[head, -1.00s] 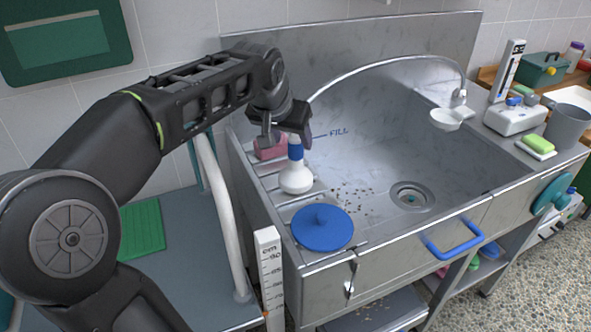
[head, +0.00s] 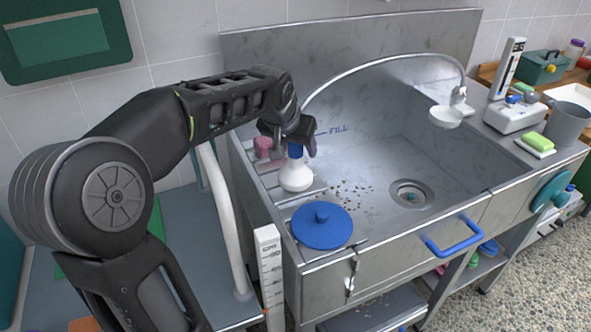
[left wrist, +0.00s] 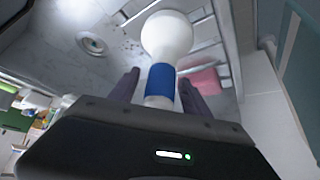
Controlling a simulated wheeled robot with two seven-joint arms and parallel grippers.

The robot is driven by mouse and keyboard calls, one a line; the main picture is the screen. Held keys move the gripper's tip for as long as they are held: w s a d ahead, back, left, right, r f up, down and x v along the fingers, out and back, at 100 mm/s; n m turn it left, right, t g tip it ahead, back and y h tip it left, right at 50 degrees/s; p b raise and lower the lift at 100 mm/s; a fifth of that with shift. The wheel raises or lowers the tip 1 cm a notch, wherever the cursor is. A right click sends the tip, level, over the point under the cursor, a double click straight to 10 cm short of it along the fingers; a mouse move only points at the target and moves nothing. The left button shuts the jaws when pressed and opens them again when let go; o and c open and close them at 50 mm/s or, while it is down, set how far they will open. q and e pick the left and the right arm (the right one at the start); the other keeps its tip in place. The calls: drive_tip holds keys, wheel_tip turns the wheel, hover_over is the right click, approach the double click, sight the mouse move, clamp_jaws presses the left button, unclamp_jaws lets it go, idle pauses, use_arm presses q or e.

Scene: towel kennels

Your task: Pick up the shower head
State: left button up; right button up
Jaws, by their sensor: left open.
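The shower head (head: 296,176), a white bulb with a blue collar, stands bulb-down on the ribbed left ledge of the steel sink. A grey hose arches from behind my left gripper to the wall side at the right. My left gripper (head: 294,145) is above the bulb, at the blue collar, partly hiding it. In the left wrist view the shower head (left wrist: 167,36) points away from the palm, its blue collar between the two open fingers (left wrist: 160,84). A gap shows beside the collar. My right gripper is not in view.
A blue round lid (head: 322,228) lies just in front of the shower head. A pink block (head: 263,147) sits behind it on the ledge. The steel basin (head: 350,150) is open to the right, with dark specks near its drain. A white measuring post (head: 269,265) stands at the front left.

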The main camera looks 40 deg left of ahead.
use_arm(q)
drive_tip(key=shift+x, duration=0.8)
drive_tip(key=shift+c, duration=0.2)
clamp_jaws()
idle(1.0)
